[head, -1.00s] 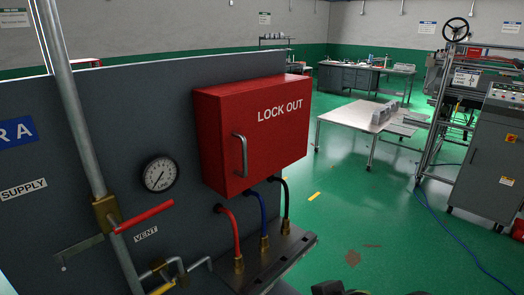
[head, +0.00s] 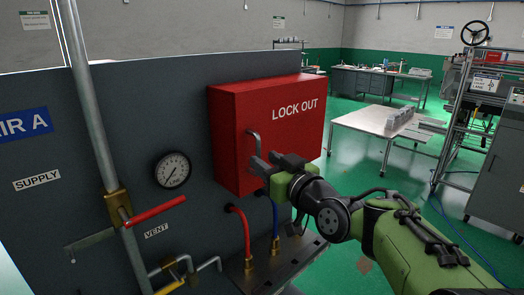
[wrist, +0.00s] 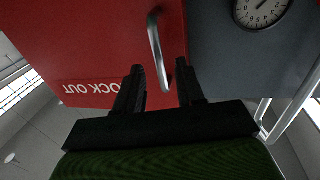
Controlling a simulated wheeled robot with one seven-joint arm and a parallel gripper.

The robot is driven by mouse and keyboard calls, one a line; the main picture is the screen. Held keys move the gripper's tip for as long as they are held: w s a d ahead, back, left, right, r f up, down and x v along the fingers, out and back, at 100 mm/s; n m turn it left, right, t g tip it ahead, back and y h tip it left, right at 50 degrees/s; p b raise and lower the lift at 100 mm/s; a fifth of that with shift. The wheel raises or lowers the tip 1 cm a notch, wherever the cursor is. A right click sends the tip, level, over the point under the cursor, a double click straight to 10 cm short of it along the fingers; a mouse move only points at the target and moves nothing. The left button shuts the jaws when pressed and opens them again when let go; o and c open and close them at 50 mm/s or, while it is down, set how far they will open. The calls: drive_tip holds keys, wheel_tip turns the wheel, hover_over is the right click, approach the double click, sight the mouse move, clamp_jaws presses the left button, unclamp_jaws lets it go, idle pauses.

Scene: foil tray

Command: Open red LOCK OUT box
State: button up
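The red LOCK OUT box (head: 285,135) is mounted on a dark grey panel, and its door is shut. Its metal bar handle (head: 254,143) stands upright near the left edge of the door. My gripper (head: 266,164) is at the lower part of the handle and hides its lower end. In the wrist view, the box (wrist: 95,45) fills the upper left. The handle (wrist: 156,45) reaches down between the two black fingers of my gripper (wrist: 160,73). The fingers are apart, with a gap on each side of the handle. I cannot tell whether either finger touches it.
A round gauge (head: 172,170), a vertical pipe (head: 93,110) and a red valve lever (head: 155,210) are left of the box. Red hose (head: 243,230) and blue hose (head: 275,215) hang below it. A white table (head: 375,121) stands farther back on open green floor.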

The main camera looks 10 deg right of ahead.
drive_tip(key=x, duration=0.2)
drive_tip(key=shift+w+a, duration=0.1)
drive_tip(key=shift+w, duration=0.15)
clamp_jaws()
